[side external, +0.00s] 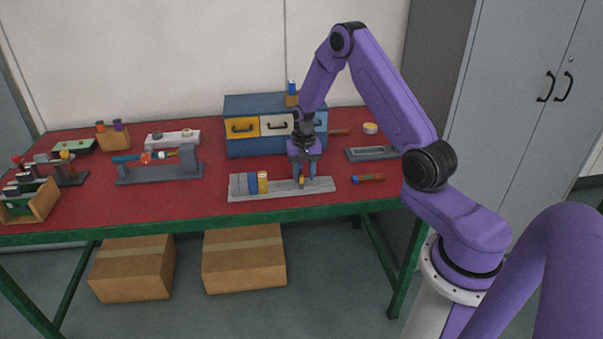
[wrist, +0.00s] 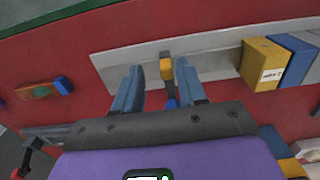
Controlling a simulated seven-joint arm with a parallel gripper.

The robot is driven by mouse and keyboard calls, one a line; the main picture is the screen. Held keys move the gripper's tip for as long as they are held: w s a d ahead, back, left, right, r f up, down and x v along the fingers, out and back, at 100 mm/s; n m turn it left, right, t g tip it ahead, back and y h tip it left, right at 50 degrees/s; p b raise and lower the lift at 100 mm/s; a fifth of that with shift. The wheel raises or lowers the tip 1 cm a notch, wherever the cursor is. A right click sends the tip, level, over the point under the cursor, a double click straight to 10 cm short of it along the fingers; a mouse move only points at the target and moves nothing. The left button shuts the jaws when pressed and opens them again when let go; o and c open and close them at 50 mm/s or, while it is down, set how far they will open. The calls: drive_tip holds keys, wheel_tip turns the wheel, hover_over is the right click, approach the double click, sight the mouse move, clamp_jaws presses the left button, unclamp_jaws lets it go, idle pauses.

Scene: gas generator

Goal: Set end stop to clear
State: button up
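A long grey rail (side external: 282,187) lies near the front edge of the red table. It crosses the top of the wrist view (wrist: 112,62). A small yellow lever-like piece (wrist: 166,70) with a grey end and a blue part sits at the rail; it looks like the end stop. It also shows in the side view (side external: 302,182). My gripper (side external: 302,176) points down over this piece. In the wrist view its blue fingers (wrist: 158,68) stand apart on either side of the piece, with visible gaps. Contact is not visible.
A yellow block (side external: 263,182) and a blue block (side external: 253,183) stand on the rail to the left. A small red-brown piece with a blue end (side external: 369,179) lies right of the rail. A blue drawer cabinet (side external: 243,105) stands behind. A grey tray (side external: 371,153) lies back right.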

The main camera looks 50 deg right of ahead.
drive_tip(key=shift+w+a, duration=0.1)
drive_tip(key=shift+r, duration=0.3)
wheel_tip(320, 180, up, 17)
idle(0.4)
drive_tip(key=shift+f, duration=0.1)
drive_tip(key=s+a+r+n, duration=0.2)
drive_tip(key=s+a+n, duration=0.35)
drive_tip(key=a, duration=0.45)
drive_tip(key=s+a+r+n, duration=0.1)
drive_tip(key=s+a+n, duration=0.45)
drive_tip(key=a, duration=0.45)
drive_tip(key=s+a+n, duration=0.2)
drive_tip(key=s+n, duration=0.8)
drive_tip(key=s, duration=1.2)
drive_tip(key=shift+a+f+n, duration=0.3)
drive_tip(key=shift+a+f, duration=0.1)
